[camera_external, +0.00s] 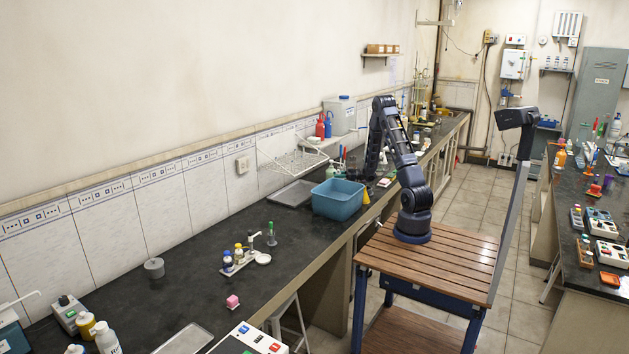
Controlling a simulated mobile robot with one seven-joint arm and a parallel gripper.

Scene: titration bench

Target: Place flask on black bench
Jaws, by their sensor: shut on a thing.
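A small cone-shaped flask with yellow contents (367,197) shows just right of the blue tub, over the edge of the black bench (205,285). My gripper (369,178) points down directly above it and is shut on the flask at its top. The fingers are small, dark and partly lost against the clutter behind. I cannot tell whether the flask's base touches the bench.
A blue tub (338,199) stands close left of the flask. A small bottle stand (240,264) and a pink block (232,301) are nearer. Black bench top between them is clear.

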